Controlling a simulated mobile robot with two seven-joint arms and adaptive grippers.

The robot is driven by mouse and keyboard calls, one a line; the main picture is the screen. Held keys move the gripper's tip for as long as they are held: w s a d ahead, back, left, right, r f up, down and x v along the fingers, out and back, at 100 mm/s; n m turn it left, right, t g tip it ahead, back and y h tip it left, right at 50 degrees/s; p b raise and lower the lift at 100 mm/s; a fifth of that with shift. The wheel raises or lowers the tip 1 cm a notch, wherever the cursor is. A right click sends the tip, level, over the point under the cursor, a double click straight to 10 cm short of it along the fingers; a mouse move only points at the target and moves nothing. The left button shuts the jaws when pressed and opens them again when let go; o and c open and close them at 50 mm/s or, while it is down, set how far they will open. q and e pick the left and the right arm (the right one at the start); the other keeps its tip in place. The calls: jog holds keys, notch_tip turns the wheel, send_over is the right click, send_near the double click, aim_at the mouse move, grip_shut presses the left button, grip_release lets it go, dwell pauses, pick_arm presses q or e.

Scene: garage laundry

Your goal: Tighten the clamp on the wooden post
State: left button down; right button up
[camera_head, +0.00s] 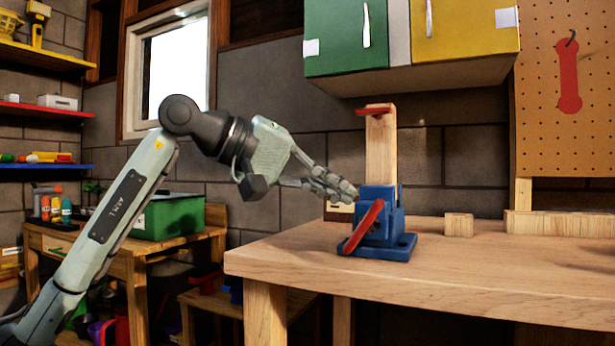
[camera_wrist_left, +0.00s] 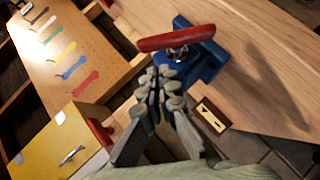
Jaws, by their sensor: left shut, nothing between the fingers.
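The wooden post (camera_head: 381,150) stands upright in the blue clamp (camera_head: 395,243) on the workbench, with a red piece (camera_head: 374,110) across its top. The clamp's red handle (camera_head: 363,228) slants down to the left at the front. My left gripper (camera_head: 352,192) is shut and empty, its fingertips close to the upper left side of the clamp. In the left wrist view, the shut fingers (camera_wrist_left: 160,72) point toward the blue clamp (camera_wrist_left: 208,66) and its red handle (camera_wrist_left: 177,38). I cannot tell whether they touch it. My right gripper is out of view.
The workbench (camera_head: 470,275) carries a small wood block (camera_head: 459,225) and a longer wood piece (camera_head: 560,224) at right. Green (camera_head: 335,40) and yellow (camera_head: 465,35) cabinets hang above. A green toolbox (camera_head: 170,216) sits on a side table. The bench front is clear.

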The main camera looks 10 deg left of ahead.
aim_at(376, 206)
pick_arm(q)
jog(key=shift+s+d+f, duration=0.2)
jog(key=shift+d+f, duration=0.15)
jog(key=shift+d, duration=0.15)
jog(key=shift+s+d+f, duration=0.15)
jog(key=shift+d+f, duration=0.15)
jog(key=shift+d, duration=0.15)
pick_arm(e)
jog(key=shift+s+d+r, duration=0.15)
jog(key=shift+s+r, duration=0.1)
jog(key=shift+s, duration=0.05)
pick_arm(q)
jog(key=shift+r, duration=0.1)
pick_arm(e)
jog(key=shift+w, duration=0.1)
